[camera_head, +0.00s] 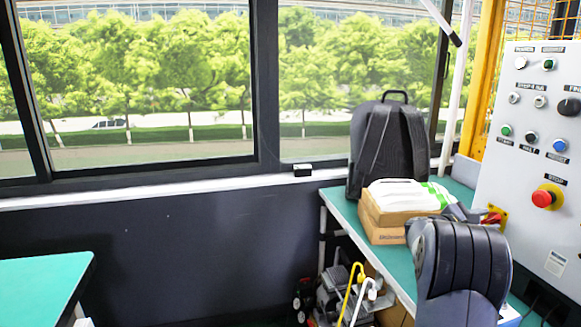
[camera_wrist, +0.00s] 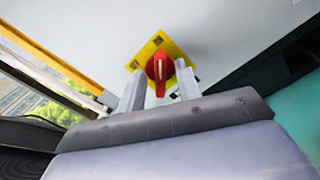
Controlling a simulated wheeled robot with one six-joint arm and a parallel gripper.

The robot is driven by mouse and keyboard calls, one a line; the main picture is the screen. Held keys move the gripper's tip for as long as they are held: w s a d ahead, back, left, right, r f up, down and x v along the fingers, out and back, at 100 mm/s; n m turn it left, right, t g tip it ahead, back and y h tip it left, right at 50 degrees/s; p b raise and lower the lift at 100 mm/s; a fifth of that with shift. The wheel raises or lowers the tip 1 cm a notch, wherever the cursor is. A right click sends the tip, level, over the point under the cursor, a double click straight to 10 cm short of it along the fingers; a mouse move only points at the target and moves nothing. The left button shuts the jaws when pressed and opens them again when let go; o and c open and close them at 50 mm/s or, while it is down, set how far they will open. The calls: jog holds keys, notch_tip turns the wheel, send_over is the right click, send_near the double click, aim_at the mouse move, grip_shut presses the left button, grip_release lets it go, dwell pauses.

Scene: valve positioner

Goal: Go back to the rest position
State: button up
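A red rotary knob (camera_wrist: 159,64) sits on a yellow square plate (camera_wrist: 178,50) fixed to a pale panel. In the wrist view my gripper (camera_wrist: 160,78) is open, with one finger on each side of the knob and a gap showing on both sides. How far the fingertips are from the panel is hard to tell. In the head view the knob (camera_head: 493,218) shows at the panel's lower left. My dark arm reaches up to it and partly hides the gripper.
The control panel (camera_head: 527,160) carries several buttons and a red emergency stop (camera_head: 543,198). A cardboard box (camera_head: 385,232) with white-and-green packs and a black backpack (camera_head: 383,135) stand on the green table (camera_head: 345,212) beside my arm. Another green table (camera_head: 40,285) is at lower left.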

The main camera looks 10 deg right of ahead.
jog(key=n+p, duration=0.5)
jog(key=p, duration=0.3)
jog(key=shift+w+r, duration=0.1)
jog(key=shift+r, duration=0.05)
jog(key=shift+n, duration=0.4)
